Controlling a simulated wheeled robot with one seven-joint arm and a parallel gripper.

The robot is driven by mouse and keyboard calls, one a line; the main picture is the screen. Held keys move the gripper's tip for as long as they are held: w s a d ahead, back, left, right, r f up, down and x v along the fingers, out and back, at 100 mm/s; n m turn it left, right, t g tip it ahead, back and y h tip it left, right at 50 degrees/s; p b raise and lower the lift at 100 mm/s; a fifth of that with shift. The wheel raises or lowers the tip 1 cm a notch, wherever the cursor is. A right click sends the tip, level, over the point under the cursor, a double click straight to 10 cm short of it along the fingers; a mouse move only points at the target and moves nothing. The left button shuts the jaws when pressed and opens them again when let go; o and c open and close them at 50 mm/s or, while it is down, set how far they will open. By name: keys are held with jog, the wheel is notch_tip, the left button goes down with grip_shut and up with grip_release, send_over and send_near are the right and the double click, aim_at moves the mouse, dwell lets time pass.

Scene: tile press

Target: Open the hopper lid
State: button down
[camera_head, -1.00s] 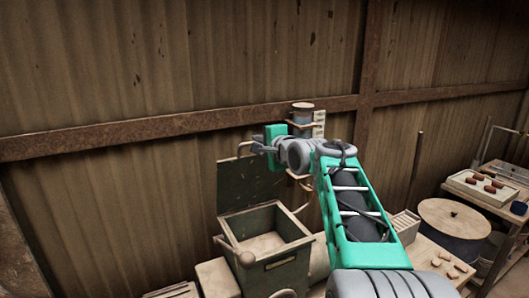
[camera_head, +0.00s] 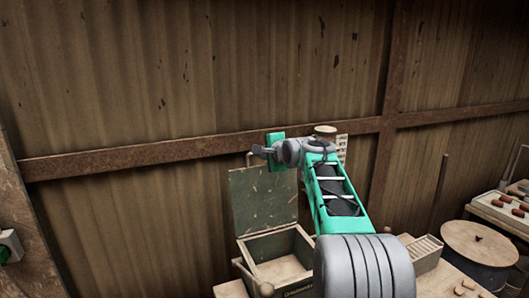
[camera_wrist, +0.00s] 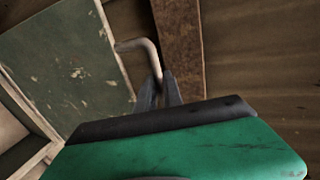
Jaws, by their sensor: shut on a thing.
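The hopper (camera_head: 252,246) is a dark green box with a pale rim and a pale inside, at the lower middle of the head view. Its green, scuffed lid (camera_head: 262,203) stands raised, nearly upright, at the back, so the box is open on top. The lid also fills the left of the wrist view (camera_wrist: 65,70). My gripper (camera_head: 262,153) is at the lid's top edge. In the wrist view its two fingers (camera_wrist: 160,90) are shut on the lower end of a pale bent handle (camera_wrist: 142,48) beside the lid's edge.
A corrugated wall (camera_head: 150,90) with a rusty beam (camera_head: 110,160) stands close behind the lid. To the right are a bench with a slotted box (camera_head: 426,252), a round drum (camera_head: 480,243) and a tray (camera_head: 500,208).

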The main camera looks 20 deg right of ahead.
jog(key=c, duration=1.8)
grip_release()
jog(key=shift+w, duration=0.15)
jog(key=shift+o, duration=0.5)
jog(key=shift+w+f, duration=0.1)
jog(key=shift+w, duration=0.1)
jog(key=shift+o, duration=1)
jog(key=shift+s, duration=0.15)
jog(key=b+v, duration=0.3)
jog(key=v, duration=0.4)
jog(key=shift+s+r, duration=0.2)
jog(key=shift+s, duration=0.15)
